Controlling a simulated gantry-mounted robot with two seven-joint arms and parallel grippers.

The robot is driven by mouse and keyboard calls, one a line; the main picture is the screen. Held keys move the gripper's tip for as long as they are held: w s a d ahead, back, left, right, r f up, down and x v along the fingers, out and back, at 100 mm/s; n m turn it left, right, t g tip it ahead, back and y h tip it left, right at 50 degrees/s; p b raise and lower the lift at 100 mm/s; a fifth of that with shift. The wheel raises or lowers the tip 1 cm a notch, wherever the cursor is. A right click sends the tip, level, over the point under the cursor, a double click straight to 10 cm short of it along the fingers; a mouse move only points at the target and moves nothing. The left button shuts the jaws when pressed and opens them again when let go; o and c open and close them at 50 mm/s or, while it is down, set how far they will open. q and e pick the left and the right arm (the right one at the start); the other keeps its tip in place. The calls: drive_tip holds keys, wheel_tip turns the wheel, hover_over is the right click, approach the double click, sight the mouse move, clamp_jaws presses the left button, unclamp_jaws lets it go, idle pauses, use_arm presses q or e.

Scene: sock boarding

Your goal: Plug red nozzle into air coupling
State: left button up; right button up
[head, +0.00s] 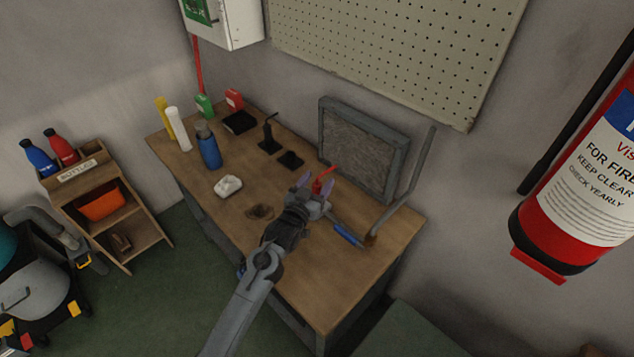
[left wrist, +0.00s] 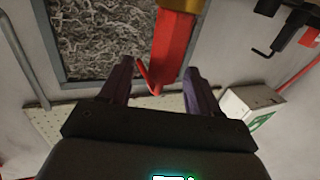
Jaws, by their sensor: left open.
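The red nozzle (head: 324,175) shows at my left gripper (head: 315,184), above the workbench in front of the grey framed panel. In the left wrist view the red nozzle (left wrist: 174,45) has an orange end and a thin red lever. Its lower end reaches between the two purple fingers of my left gripper (left wrist: 158,76). The fingers are open, with a clear gap on the left side; I cannot tell whether the right finger touches it. I cannot pick out the air coupling for certain. My right gripper is in neither view.
The workbench (head: 290,245) holds a blue bottle (head: 209,148), a white lump (head: 228,186), a brown ring-like item (head: 260,212) and a blue-handled tool (head: 349,235). A bent grey rod (head: 412,180) rises at right. The framed panel (head: 364,150) stands close behind the gripper.

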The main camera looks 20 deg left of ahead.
use_arm(q)
drive_tip(key=s+a+p, duration=0.1)
drive_tip(key=s+p, duration=0.1)
drive_tip(key=s, duration=0.8)
drive_tip(key=shift+s, duration=0.35)
